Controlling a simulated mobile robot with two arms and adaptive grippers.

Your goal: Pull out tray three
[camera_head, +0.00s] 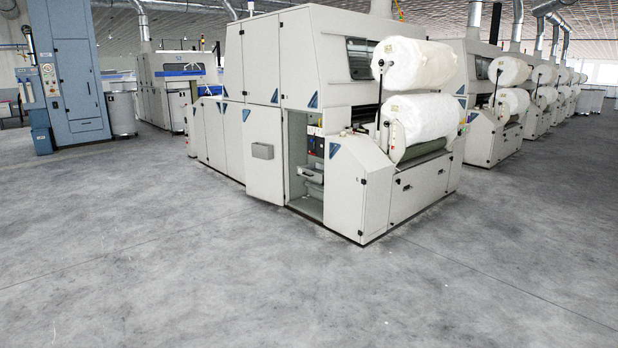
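A white carding machine (270,150) stands ahead, with a tall open compartment (298,190) in its near side. Inside the compartment a small grey tray-like part (311,173) sits at mid height. Dark blue and red parts show above it. I cannot read a number on it, and I cannot tell which part is tray three. The inside of the compartment is small and partly in shade. Neither of my grippers is in view.
Two large white fibre rolls (425,118) sit on the machine's right end. More such machines with rolls (510,100) stand behind to the right. A blue cabinet (72,85) stands at the left. The grey concrete floor (230,270) in front is clear.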

